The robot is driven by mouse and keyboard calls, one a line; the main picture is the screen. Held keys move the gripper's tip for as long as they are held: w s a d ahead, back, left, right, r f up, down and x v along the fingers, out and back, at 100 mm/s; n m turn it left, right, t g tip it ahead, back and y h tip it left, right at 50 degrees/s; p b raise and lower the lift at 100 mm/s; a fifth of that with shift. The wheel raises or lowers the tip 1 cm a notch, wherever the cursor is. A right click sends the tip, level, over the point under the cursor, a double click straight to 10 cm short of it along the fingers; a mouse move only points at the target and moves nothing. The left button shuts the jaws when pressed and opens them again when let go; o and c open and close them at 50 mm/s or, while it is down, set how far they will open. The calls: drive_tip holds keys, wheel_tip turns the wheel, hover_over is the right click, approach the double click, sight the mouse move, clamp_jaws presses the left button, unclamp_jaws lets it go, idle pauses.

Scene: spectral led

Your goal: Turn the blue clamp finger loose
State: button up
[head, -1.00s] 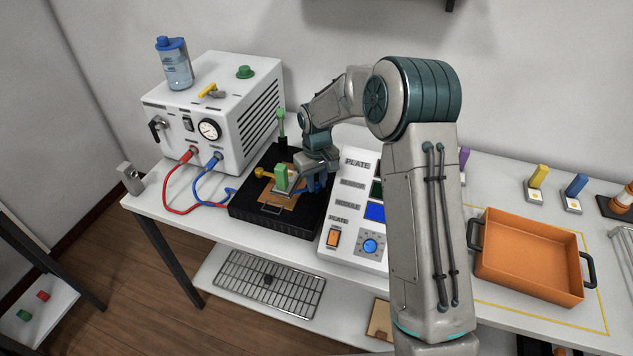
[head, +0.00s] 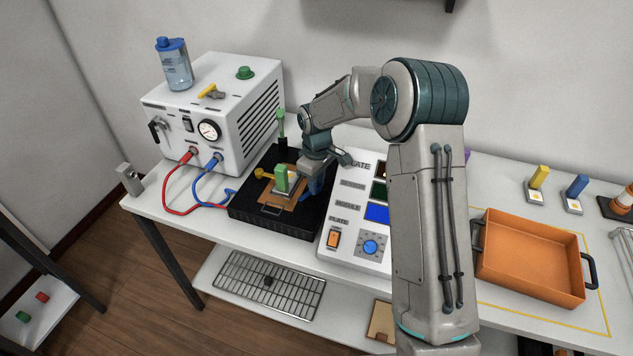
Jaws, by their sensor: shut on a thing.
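The black clamp plate (head: 272,222) lies on the table between the white box and the control panel. On it sit a copper-coloured square (head: 268,198) and a green block (head: 282,178). The blue clamp finger (head: 315,187) is at the plate's right side, partly hidden by my gripper. My gripper (head: 312,180) reaches down over it from above and is shut on it; the fingertips are small and hard to make out. A yellow clamp finger (head: 262,173) is at the plate's left side, and a green-handled one (head: 281,122) stands upright at the back.
The control panel (head: 348,212) stands close to the right of my gripper. The white box (head: 212,110) with red and blue hoses is at the left. An orange tray (head: 530,258) sits at the right, with yellow and blue blocks behind it.

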drive_tip(key=o, duration=1)
wheel_tip(320, 180, up, 14)
drive_tip(key=shift+b, duration=0.5)
